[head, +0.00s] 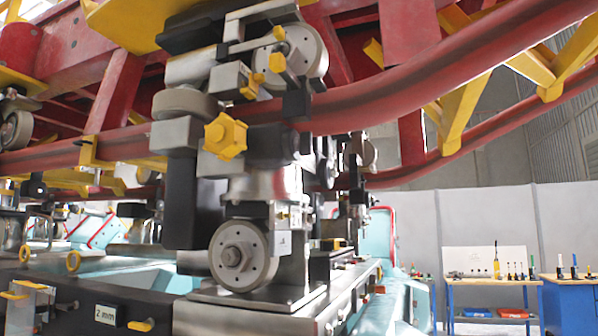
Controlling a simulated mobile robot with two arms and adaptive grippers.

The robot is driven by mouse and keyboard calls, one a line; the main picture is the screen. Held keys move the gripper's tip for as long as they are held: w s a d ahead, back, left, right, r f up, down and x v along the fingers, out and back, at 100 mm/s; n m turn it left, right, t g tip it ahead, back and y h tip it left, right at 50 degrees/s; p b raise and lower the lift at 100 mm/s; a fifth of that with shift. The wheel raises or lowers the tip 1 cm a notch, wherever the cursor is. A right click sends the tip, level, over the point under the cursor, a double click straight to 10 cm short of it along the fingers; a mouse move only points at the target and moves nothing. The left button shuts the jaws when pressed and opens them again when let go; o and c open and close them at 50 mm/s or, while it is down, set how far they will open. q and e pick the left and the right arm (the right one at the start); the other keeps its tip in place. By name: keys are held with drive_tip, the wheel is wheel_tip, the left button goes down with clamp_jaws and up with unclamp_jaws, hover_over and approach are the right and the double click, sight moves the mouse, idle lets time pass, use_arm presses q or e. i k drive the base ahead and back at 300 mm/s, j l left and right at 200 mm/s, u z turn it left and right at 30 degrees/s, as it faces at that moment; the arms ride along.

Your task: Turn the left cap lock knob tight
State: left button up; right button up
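A yellow lobed knob (225,136) sits on the front of the wheel assembly (225,170), left of centre in the head view. It is just below the grey upper side wheel and in front of the red rail. A yellow lever-like part (278,62) shows higher up, by another wheel. It is the only lobed knob I can make out clearly, and I cannot tell from this view how tight it is. Neither of my grippers is in view.
A grey lower wheel (240,255) stands below the knob on a metal base. A blue-legged workbench (490,279) with tools stands at the back right, with open floor before it.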

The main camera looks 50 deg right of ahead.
sight(303, 145)
drive_tip(key=k+l+z, duration=0.4)
drive_tip(key=l, duration=0.25)
drive_tip(key=l+z, duration=0.15)
drive_tip(key=l, duration=0.2)
drive_tip(key=k+l+z, duration=0.2)
drive_tip(key=l, duration=0.2)
drive_tip(key=i+j, duration=0.05)
drive_tip(key=i, duration=0.05)
